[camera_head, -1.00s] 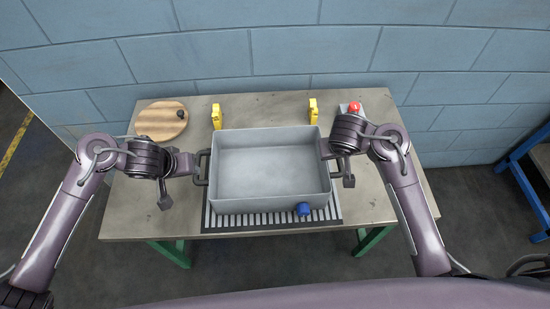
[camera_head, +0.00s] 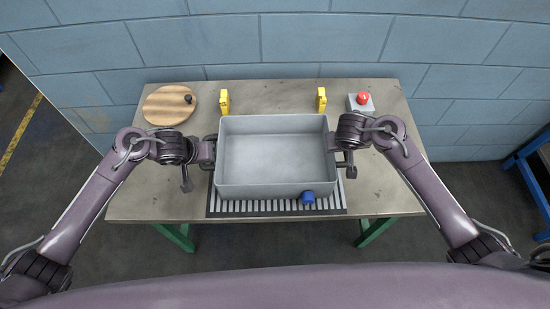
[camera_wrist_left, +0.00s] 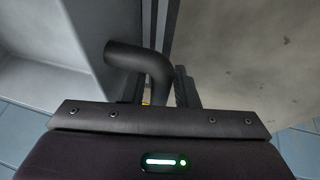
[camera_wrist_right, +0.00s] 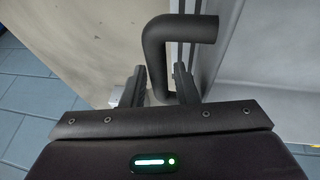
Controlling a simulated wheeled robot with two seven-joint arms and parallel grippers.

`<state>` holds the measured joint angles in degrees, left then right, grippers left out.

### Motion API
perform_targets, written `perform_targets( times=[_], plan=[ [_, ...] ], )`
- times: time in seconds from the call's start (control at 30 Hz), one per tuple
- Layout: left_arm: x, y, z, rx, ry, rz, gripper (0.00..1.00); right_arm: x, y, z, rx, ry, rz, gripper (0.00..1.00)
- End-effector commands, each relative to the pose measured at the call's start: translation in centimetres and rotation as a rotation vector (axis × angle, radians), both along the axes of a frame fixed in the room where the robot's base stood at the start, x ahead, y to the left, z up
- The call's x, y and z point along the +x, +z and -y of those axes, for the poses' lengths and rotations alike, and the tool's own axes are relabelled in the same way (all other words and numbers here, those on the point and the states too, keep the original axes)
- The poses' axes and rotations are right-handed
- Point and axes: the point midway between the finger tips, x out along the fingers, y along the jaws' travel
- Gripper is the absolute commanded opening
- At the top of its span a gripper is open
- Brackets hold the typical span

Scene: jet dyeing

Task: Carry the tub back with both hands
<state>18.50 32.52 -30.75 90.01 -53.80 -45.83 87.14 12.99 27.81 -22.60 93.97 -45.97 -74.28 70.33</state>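A grey, open, rectangular tub (camera_head: 272,191) stands level over a slatted grate (camera_head: 228,208) on the table. It looks empty. It has a dark bent-tube handle on each side. My left gripper (camera_head: 211,152) is at the left handle, and the left wrist view shows this handle (camera_wrist_left: 155,62) between its fingers with a small gap. My right gripper (camera_head: 338,152) is at the right handle, and the right wrist view shows that handle (camera_wrist_right: 157,45) between its fingers, nearer one finger. Both grippers look open around the handles. The fingertips are partly hidden in the head view.
Two yellow blocks (camera_head: 224,102) (camera_head: 321,99) stand behind the tub. A round wooden board (camera_head: 165,105) lies at the back left, and a red button on a box (camera_head: 362,99) at the back right. A blue knob (camera_head: 308,197) sits at the tub's front. A block wall is behind the table.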

Motion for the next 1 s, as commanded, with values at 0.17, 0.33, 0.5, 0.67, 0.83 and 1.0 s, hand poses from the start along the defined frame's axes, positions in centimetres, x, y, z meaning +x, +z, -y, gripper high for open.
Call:
perform_targets(
  times=[0.17, 0.33, 0.5, 0.67, 0.83, 1.0],
  plan=[
    [0.35, -0.87, 0.17, 0.001, -0.001, 0.0, 0.27, 0.35, -0.86, 0.36, -0.002, -0.002, 0.0, 0.27],
    [0.38, -0.93, 0.19, 0.001, 0.001, 0.001, 0.27, 0.39, -0.93, 0.34, -0.001, -0.002, 0.001, 0.27],
    [0.38, -0.92, 0.18, 0.001, 0.0, 0.001, 0.18, 0.37, -0.92, 0.32, -0.002, -0.001, 0.001, 0.18],
    [0.37, -0.91, 0.18, 0.001, 0.0, 0.001, 0.0, 0.36, -0.92, 0.32, -0.001, -0.002, 0.0, 0.0],
    [0.37, -0.9, 0.17, 0.001, 0.0, 0.001, 0.0, 0.36, -0.91, 0.31, -0.001, -0.002, 0.0, 0.0],
    [0.42, -0.81, 0.18, 0.001, 0.0, 0.003, 0.0, 0.41, -0.82, 0.3, -0.002, -0.001, 0.002, 0.0]
  ],
)
